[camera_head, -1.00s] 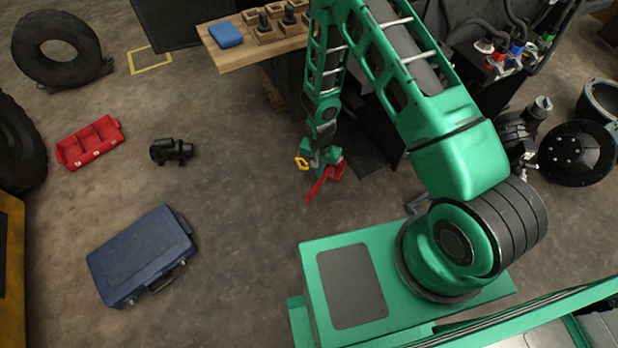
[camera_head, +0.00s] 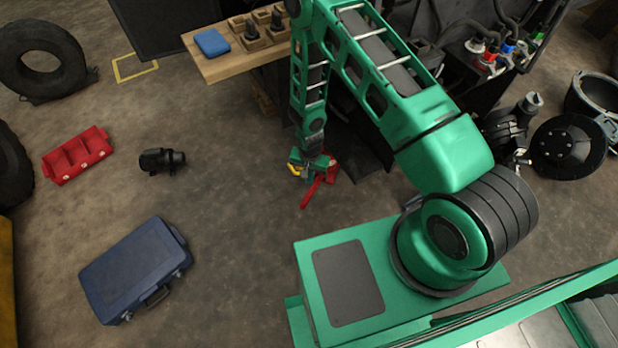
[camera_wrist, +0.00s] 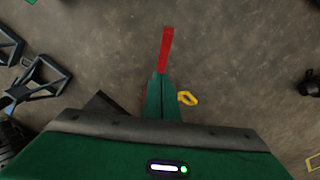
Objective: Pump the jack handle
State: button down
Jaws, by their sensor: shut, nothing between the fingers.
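A red bar, apparently the jack handle (camera_head: 311,191), shows just below the end of my arm in the head view, slanting down and left over the floor. A further red part (camera_head: 328,166) sits beside my wrist; the rest of the jack is hidden by my arm. In the wrist view the red handle (camera_wrist: 166,50) stands straight out beyond the fingertips. My gripper (camera_wrist: 163,84) is shut and empty, with its green fingers together behind the handle's near end in the picture. I cannot tell whether they touch it. A yellow loop (camera_wrist: 187,98) is right of the fingers.
A wooden bench (camera_head: 225,65) with a blue block (camera_head: 212,42) stands behind my arm. A blue case (camera_head: 135,270), a red tray (camera_head: 77,155) and a black part (camera_head: 161,161) lie on the floor at left. Open floor lies between them and my base.

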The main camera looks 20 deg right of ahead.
send_over(308, 199)
jog(key=w+d, duration=0.1)
jog(key=w, duration=0.1)
jog(key=f, duration=0.7)
jog(key=shift+s+d+f, duration=0.1)
jog(key=shift+s+f, duration=0.05)
jog(key=shift+s, duration=0.1)
jog(key=shift+s+a+f, duration=0.25)
jog(key=shift+s+f, duration=0.05)
jog(key=shift+f, duration=0.15)
jog(key=shift+s+a+f, duration=0.2)
jog(key=shift+s+f, duration=0.1)
jog(key=shift+f, duration=0.15)
jog(key=shift+s+a+f, duration=0.2)
jog(key=shift+s+f, duration=0.1)
jog(key=shift+f, duration=0.25)
